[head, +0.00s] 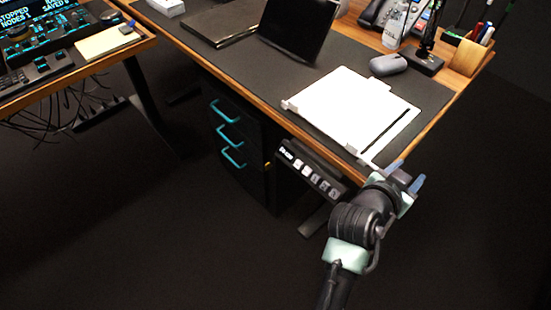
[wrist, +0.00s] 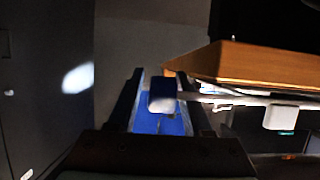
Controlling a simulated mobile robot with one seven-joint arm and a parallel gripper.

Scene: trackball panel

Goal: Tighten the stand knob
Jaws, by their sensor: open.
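A white stand (head: 350,108) lies on the desk's near right part in the head view, its edge reaching the desk's front edge. In the wrist view, a small dark block (wrist: 162,92), which looks like the stand knob, sits at the end of a pale bar (wrist: 235,99) below the desk edge. My gripper (head: 405,175) is at the desk's near right corner. Its jaws are open, one on each side of the block in the wrist view (wrist: 161,78). I cannot tell whether either finger touches it. In the head view my gripper largely hides the knob.
The wooden desk edge (wrist: 235,62) is close to my gripper. A control strip with buttons (head: 312,173) hangs under the desk front. A drawer unit (head: 238,135) stands left of it. A mouse (head: 388,64) and a tablet (head: 298,27) are on the desk. Floor space right of the desk is clear.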

